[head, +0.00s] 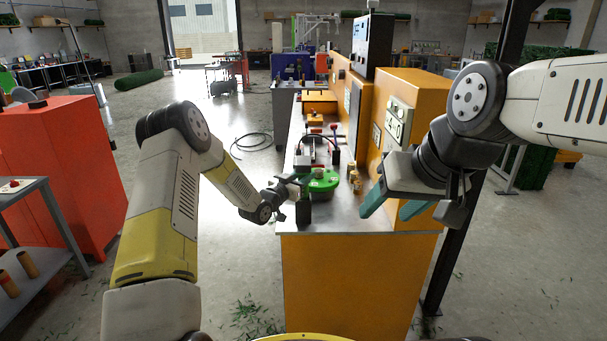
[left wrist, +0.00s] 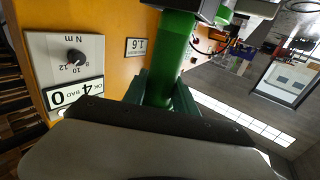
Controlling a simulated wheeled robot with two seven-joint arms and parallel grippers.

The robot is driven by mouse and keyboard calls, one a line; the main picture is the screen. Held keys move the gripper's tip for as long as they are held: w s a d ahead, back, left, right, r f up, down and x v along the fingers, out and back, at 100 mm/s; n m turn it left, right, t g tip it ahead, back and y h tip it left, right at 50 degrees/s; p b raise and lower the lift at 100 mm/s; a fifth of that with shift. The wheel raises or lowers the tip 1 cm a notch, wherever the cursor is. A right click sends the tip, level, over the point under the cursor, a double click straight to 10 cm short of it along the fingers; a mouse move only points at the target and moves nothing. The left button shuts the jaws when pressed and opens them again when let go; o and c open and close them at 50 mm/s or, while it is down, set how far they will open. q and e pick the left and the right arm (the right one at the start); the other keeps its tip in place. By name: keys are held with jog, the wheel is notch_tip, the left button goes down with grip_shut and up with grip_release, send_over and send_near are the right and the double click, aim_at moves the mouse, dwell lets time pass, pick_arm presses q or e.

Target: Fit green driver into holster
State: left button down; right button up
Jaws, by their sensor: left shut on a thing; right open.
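The green driver shows in the left wrist view as a green cylinder (left wrist: 168,60) between the teal fingers of my left gripper (left wrist: 160,95), which is shut on it. Its upper end in that view meets a grey-black part at the picture's top edge. In the head view my left gripper (head: 287,190) is at the front left of the bench, beside a green rounded shape (head: 320,180) and a dark upright cylinder (head: 303,210). I cannot tell which part is the holster or whether the driver is in it. My right gripper (head: 392,206) is open and empty at the bench's right.
The grey bench top (head: 350,222) is narrow, with small brass-coloured pieces (head: 355,180) and tools farther back. An orange cabinet (head: 410,100) with panels bounds it on the right. A red cabinet (head: 60,165) stands far left. The floor between is mostly clear.

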pick_arm(q)
jog(key=shift+f, duration=1.5)
jog(key=c, duration=0.9)
grip_release()
jog(key=shift+f, duration=0.15)
jog(key=v, duration=0.7)
jog(key=shift+s+a, duration=0.2)
jog(key=shift+s, duration=0.15)
